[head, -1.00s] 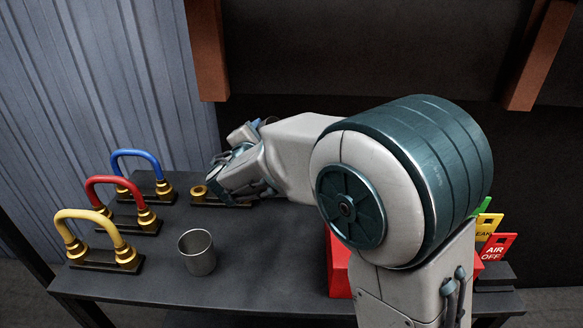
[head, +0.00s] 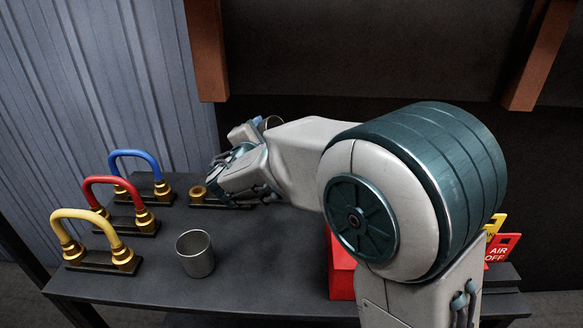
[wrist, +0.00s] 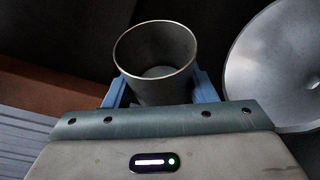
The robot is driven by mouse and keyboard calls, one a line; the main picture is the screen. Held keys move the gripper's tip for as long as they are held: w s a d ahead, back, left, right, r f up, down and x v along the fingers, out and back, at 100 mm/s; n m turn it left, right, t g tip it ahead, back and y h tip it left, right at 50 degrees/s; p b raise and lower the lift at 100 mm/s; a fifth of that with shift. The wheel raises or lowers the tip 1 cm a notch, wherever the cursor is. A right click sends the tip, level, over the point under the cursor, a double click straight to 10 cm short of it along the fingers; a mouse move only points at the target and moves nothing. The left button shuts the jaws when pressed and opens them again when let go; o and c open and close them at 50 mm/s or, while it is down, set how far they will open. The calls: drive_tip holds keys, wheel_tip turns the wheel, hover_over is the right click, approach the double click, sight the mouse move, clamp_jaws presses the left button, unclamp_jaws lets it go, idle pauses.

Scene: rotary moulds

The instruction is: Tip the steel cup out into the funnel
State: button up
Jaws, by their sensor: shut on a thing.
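In the wrist view, my gripper (wrist: 163,92) is shut on a steel cup (wrist: 155,45), with a blue finger on each side of it. The cup's open mouth faces the camera; a paler grey patch shows at its bottom, and I cannot tell whether that is contents. The funnel (wrist: 283,70), a wide grey metal cone, is at the right of the wrist view, apart from the cup and cut off by the frame edge. In the head view, my gripper (head: 259,123) is beyond the bench's far side, and the held cup is mostly hidden by my wrist.
Another steel cup (head: 196,255) stands upright on the dark bench (head: 255,285). Yellow (head: 85,215), red (head: 112,183) and blue (head: 137,156) hoses arch between brass fittings at the left. A red box (head: 341,268) and tags (head: 499,248) are at the right.

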sight(265, 131)
drive_tip(key=shift+d+r+m+t+b, duration=0.1)
drive_tip(key=shift+r+m+t+b, duration=0.45)
drive_tip(key=shift+m+b, duration=0.65)
idle(1.2)
drive_tip(key=shift+s+d+r+m+t+b, duration=0.3)
drive_tip(key=shift+s+d+m+b, duration=0.25)
drive_tip(key=shift+b, duration=2.3)
drive_tip(key=shift+d+f+m+t+b, duration=0.1)
drive_tip(key=shift+f+m+t+b, duration=0.3)
drive_tip(key=shift+b, duration=1.3)
drive_tip(key=shift+d+f+m+g+b, duration=0.1)
drive_tip(key=shift+m+b, duration=0.45)
drive_tip(key=shift+b, duration=1.15)
drive_tip(key=shift+r, duration=0.2)
drive_tip(key=r+p, duration=0.1)
drive_tip(key=p, duration=0.1)
drive_tip(key=shift+r+p, duration=0.1)
drive_tip(key=shift+p, duration=0.2)
drive_tip(key=p, duration=0.2)
drive_tip(key=n+p, duration=0.1)
drive_tip(key=p, duration=0.2)
drive_tip(key=shift+w+a+r+n, duration=0.1)
drive_tip(key=shift+a+r+n, duration=0.1)
drive_tip(key=shift+r+n, duration=0.1)
drive_tip(key=shift+w+a+f+g+p, duration=0.1)
drive_tip(key=shift+f+g+p, duration=0.1)
drive_tip(key=shift+g+p, duration=0.35)
drive_tip(key=shift+f+n, duration=0.3)
drive_tip(key=shift+f, duration=0.1)
